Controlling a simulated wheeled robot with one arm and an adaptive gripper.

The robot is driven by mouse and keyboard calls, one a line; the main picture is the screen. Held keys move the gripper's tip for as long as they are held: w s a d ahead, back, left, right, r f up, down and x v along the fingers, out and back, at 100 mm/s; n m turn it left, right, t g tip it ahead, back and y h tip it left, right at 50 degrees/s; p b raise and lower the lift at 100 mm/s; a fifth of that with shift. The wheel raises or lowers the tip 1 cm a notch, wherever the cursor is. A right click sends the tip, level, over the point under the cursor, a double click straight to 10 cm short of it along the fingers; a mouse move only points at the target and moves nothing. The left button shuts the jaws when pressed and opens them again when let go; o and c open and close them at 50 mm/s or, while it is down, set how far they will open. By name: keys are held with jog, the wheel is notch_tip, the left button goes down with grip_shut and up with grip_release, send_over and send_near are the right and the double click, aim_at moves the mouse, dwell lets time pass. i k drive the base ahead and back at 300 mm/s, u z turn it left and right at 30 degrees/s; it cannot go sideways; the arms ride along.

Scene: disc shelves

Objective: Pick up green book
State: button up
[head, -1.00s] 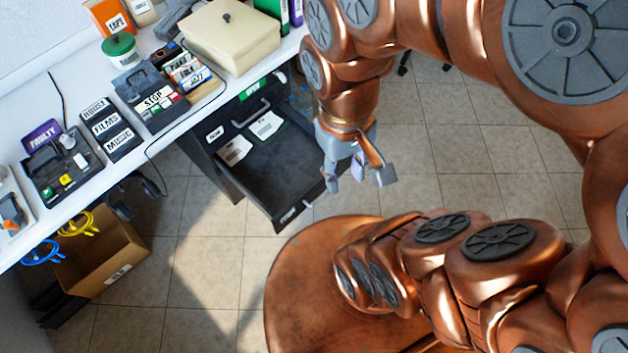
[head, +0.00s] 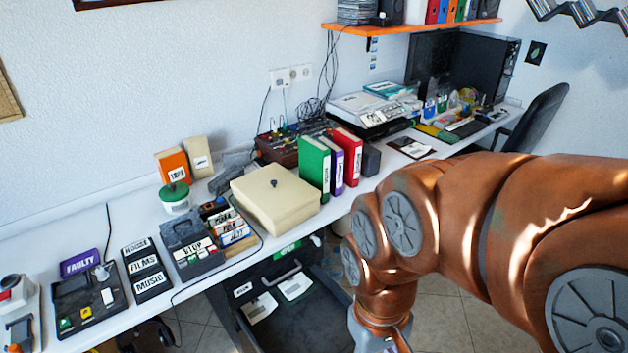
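The green book (head: 314,167) stands upright on the white desk, right of the cream box. A purple book (head: 338,165) and a red book (head: 347,156) stand close on its right. The label on the green book's spine is too small to read surely. My gripper is out of view below the bottom edge; only my copper arm and a bit of the wrist show. The arm is in front of the desk, to the right of the books and apart from them.
A cream box (head: 275,200) with a dark knob sits left of the books. A dark electronic unit (head: 285,146) with cables is behind them. An open drawer (head: 300,318) juts out below the desk. A dark small box (head: 371,159) stands right of the red book.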

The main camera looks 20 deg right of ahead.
aim_at(314, 156)
jog(key=u, duration=0.45)
jog(key=i, duration=0.75)
jog(key=z, duration=0.3)
